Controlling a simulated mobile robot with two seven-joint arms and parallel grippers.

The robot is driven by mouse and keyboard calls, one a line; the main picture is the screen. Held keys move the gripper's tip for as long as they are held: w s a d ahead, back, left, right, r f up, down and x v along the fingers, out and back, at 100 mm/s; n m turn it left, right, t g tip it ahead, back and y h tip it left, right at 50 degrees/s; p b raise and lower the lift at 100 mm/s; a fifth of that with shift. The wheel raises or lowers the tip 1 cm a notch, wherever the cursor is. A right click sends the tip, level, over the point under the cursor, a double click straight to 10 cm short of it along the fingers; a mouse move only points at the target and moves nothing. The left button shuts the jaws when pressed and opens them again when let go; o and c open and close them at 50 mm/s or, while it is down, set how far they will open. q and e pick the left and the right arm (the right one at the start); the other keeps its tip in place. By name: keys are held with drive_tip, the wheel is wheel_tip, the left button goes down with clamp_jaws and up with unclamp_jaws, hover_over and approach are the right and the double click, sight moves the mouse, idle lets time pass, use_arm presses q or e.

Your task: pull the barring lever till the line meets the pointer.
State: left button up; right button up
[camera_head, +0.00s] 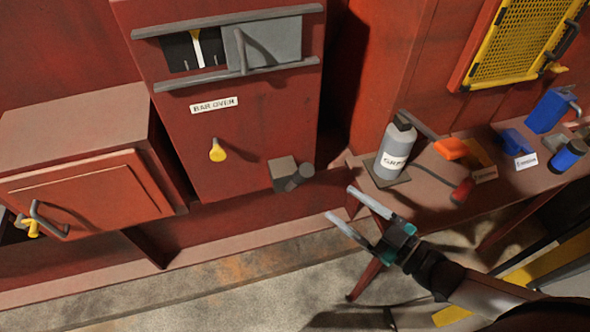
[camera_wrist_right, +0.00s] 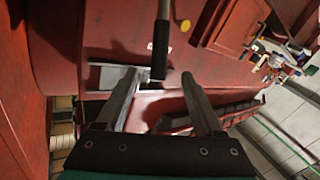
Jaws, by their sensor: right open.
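My right gripper (camera_head: 360,222) is open, with nothing between its fingers, in front of the red machine; its fingers also show in the wrist view (camera_wrist_right: 160,95). A bar with a dark grip (camera_wrist_right: 160,45), probably the barring lever, comes down from the top of the wrist view, apparently beyond the fingertips. In the head view a grey block with a dark round stub (camera_head: 298,177) sits low on the panel; I cannot tell if it is the same lever. A dark window (camera_head: 180,52) holds a yellow piece above a white upright mark (camera_head: 199,53). My left gripper is out of view.
A grey cover with a handle (camera_head: 262,45) fills the window's right side. A yellow knob (camera_head: 217,150) sits below the BAR OVER label (camera_head: 214,104). The bench (camera_head: 425,205) at right holds a labelled bottle (camera_head: 396,150), a blue can (camera_head: 547,110) and tools. A red cabinet (camera_head: 90,195) stands left.

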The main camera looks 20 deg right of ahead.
sight(296, 181)
drive_tip(key=x, duration=1.5)
drive_tip(key=shift+b, duration=0.4)
clamp_jaws()
idle(0.8)
